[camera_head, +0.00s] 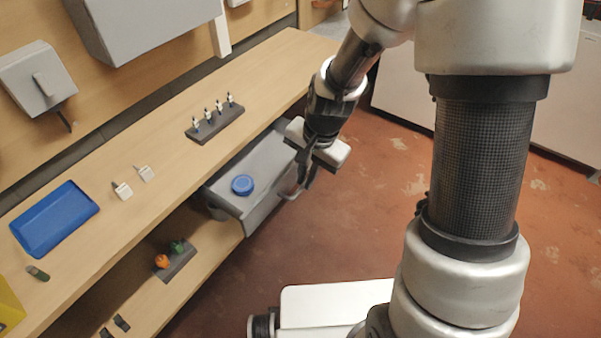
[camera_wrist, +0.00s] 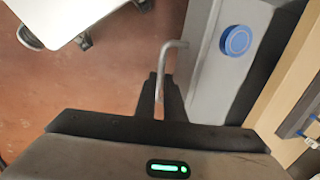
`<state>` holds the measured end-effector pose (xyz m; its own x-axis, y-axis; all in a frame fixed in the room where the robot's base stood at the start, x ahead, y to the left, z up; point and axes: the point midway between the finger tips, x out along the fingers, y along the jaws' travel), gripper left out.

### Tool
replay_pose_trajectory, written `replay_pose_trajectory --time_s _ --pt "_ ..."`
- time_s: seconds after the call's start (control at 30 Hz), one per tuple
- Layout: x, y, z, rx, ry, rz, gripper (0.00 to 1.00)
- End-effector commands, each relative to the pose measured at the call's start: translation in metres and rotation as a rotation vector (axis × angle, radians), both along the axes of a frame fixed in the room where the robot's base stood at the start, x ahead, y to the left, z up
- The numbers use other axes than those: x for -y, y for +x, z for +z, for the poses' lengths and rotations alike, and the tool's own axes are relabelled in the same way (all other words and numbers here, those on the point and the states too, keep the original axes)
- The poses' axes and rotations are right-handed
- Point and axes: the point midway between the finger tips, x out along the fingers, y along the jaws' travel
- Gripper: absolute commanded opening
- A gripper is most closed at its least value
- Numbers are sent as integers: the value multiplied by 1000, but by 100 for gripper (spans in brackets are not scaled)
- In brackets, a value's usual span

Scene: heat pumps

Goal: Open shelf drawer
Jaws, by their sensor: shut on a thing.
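The grey shelf drawer (camera_head: 262,195) is pulled part of the way out from under the wooden worktop, and its open top shows. A round blue object (camera_head: 242,184) lies inside it. The drawer also shows in the wrist view (camera_wrist: 203,95), with the blue object (camera_wrist: 236,41) in it. A metal bar handle (camera_wrist: 163,75) is on the drawer's front. My gripper (camera_head: 304,180) is at the drawer front, shut on the handle. In the wrist view my fingers (camera_wrist: 160,98) lie around the handle's near part, and their tips are partly hidden by it.
The worktop (camera_head: 150,200) holds a blue tray (camera_head: 54,219), a dark rack with several small parts (camera_head: 215,120) and two small white parts. A lower shelf (camera_head: 140,285) holds a dark block with orange and green parts (camera_head: 174,258). Red floor (camera_head: 345,230) in front of the drawer is clear.

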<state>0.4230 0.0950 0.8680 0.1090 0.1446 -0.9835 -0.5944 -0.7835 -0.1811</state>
Motion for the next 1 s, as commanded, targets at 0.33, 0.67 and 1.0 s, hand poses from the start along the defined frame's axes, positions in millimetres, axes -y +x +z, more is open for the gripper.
replay_pose_trajectory --time_s 0.33,0.67,1.0 --pt "9 -6 1 3 0 0 0" --pt "9 -6 1 3 0 0 17" --pt "9 -6 4 2 0 0 17"
